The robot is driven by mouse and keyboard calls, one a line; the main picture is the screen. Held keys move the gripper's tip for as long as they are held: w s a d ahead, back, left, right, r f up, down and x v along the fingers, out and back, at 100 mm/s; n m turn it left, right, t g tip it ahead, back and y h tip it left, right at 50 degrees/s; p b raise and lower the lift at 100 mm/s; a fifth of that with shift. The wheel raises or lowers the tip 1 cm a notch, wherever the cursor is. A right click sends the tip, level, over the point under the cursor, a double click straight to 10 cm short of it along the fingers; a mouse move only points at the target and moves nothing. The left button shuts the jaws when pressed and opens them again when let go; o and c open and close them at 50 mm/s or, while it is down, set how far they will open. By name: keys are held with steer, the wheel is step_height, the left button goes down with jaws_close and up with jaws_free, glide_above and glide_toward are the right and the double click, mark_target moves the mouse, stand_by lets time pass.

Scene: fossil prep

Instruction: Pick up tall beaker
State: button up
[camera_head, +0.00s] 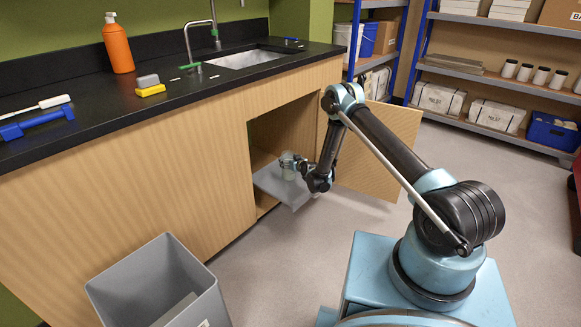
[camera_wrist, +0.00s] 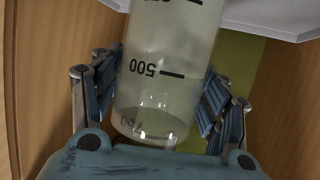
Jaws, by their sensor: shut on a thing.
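The tall beaker (camera_wrist: 155,85) is clear, with black volume marks including 500, which reads upside down in the wrist view. It fills the middle of that view, between the two fingers of my gripper (camera_wrist: 160,95). The gripper is shut on the beaker's sides, one blue ribbed finger on each side. In the head view the beaker (camera_head: 289,166) is small and partly covered by my gripper (camera_head: 293,163), at the open cupboard under the sink counter. I cannot tell from these views whether the beaker touches the grey shelf.
A grey shelf or tray (camera_head: 275,184) juts from the open cupboard, just below my gripper. The open wooden cupboard door (camera_head: 378,150) stands to the right of my forearm. A grey bin (camera_head: 160,285) stands on the floor in front. The floor between is clear.

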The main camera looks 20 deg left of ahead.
step_height(320, 180, up, 10)
stand_by(0.6)
